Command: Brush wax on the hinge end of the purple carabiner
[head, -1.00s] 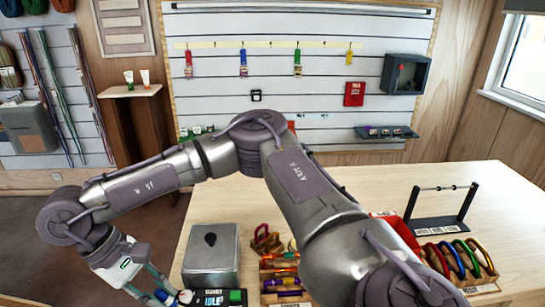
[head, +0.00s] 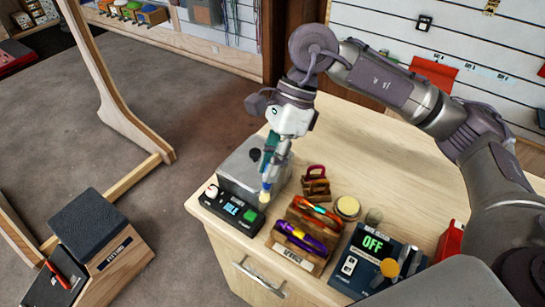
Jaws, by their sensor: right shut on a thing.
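My right gripper (head: 267,178) points down in front of the metal box and is shut on a small slim tool (head: 264,195). The tool has a blue part and a pale yellowish tip pointing down. It looks like a brush, but the fingers hide most of it. A round, pale yellow tin (head: 347,207) that may hold wax stands behind the rack's right side. My left gripper is not in view.
A lidded metal box (head: 236,168) with a control panel reading IDLE (head: 231,211) stands at the bench's left corner. The wooden rack (head: 292,262) holds several tools. A dark box reading OFF (head: 362,262) stands right of it. The bench (head: 365,150) behind is mostly clear.

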